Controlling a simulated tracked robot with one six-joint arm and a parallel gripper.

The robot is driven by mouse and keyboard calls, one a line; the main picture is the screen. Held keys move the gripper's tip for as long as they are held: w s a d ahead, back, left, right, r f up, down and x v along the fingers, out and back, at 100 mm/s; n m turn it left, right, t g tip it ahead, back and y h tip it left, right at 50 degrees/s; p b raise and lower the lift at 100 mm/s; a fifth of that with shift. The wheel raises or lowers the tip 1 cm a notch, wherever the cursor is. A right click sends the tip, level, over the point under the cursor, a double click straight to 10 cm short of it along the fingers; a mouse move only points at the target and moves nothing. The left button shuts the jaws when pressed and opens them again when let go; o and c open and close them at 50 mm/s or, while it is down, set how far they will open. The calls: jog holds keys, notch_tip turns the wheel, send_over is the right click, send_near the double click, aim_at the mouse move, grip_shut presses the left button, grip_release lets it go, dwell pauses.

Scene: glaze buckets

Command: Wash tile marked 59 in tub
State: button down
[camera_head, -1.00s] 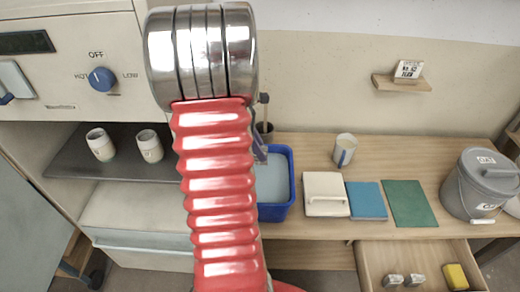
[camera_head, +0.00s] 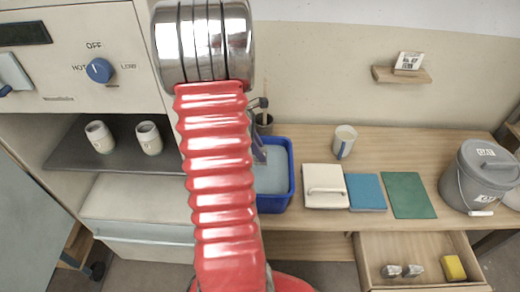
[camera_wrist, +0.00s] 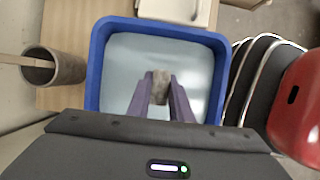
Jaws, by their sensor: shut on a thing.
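The blue tub (camera_wrist: 97,60) holds pale water and stands on the wooden table; its right side shows in the head view (camera_head: 291,188). My gripper (camera_wrist: 160,88) points into the tub, with its purple fingers shut on a small grey-brown tile (camera_wrist: 161,78). I see the tile nearly edge-on, so no number shows on it. I cannot tell whether it touches the water. In the head view my red arm hides the tub's left part, and the tile cannot be made out.
A lidded cream box (camera_head: 325,188), a blue mat (camera_head: 366,192) and a green mat (camera_head: 409,195) lie right of the tub. A cup (camera_head: 345,141) stands behind them. A grey bucket (camera_head: 482,178) is at the far right. An open drawer (camera_head: 420,248) juts out in front.

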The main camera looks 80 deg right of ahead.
jog(key=shift+f, duration=1.15)
jog(key=shift+f, duration=0.1)
notch_tip(320, 180, down, 7)
jog(key=shift+r, duration=0.2)
dwell(0.7)
dwell(0.4)
jog(key=shift+a, duration=0.6)
jog(key=shift+d, duration=0.1)
jog(key=shift+d, duration=1.15)
jog(key=shift+a, duration=0.1)
